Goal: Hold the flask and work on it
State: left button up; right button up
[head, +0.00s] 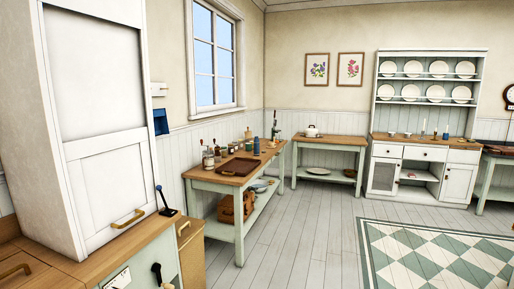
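I cannot make out a flask for certain. A small blue upright object (256,146) stands on the long wooden-topped table (225,181) under the window, and it is too small to identify. Several small bottles or jars (208,160) stand near the left end of that table, beside a brown tray (238,167). Neither of my grippers shows in the head view, so what they hold is hidden.
A tall white cabinet (106,120) stands close at the left on a wooden counter (60,268). A side table (335,140) with a white pot (312,131) and a plate dresser (428,155) line the back. Floorboards (310,235) and a checkered rug (440,257) are clear.

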aim_at(256, 141)
jog(key=z, duration=0.05)
jog(key=i, duration=4.05)
jog(key=u, duration=2.75)
jog(key=i, duration=0.4)
jog(key=z, duration=2.75)
